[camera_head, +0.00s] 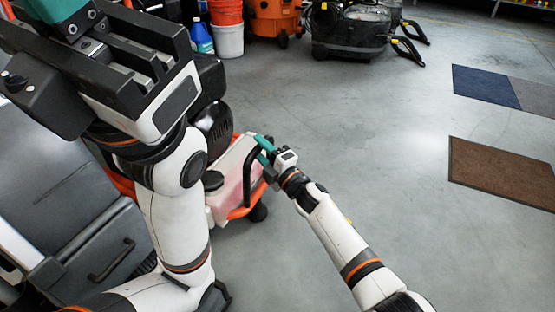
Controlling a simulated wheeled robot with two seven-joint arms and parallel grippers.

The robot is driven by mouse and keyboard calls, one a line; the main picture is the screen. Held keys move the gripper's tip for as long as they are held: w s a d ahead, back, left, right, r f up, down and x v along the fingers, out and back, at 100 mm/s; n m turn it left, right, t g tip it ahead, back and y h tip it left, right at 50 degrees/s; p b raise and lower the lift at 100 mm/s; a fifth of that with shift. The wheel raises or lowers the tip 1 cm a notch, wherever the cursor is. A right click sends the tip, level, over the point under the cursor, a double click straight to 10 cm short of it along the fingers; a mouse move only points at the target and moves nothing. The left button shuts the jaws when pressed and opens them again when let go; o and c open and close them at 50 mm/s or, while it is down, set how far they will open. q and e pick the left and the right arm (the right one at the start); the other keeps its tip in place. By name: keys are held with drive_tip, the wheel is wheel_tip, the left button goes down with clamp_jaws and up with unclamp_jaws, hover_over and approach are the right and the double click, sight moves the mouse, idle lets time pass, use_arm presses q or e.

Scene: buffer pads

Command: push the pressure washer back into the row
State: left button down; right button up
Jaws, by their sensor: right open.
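The pressure washer (227,182) has an orange frame, a pale translucent tank with pink in it, a black handle loop and black wheels. It stands on the floor left of centre, partly hidden behind my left arm. My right gripper (265,150), with teal fingers, is open beside the top of the black handle; I cannot tell whether they touch. My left gripper (58,10) is raised close to the camera at the top left, cut by the frame edge, and its opening cannot be made out.
A grey cabinet-like machine (80,225) stands at the left. A blue bottle (202,37), a white bucket (229,40), an orange machine (274,18) and a black machine (350,32) stand at the back. Brown (503,171) and blue (485,86) mats lie right. The central floor is clear.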

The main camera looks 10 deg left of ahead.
drive_tip(key=p+v, duration=0.4)
drive_tip(key=v, duration=0.5)
drive_tip(key=shift+p, duration=0.4)
drive_tip(key=shift+s, duration=0.1)
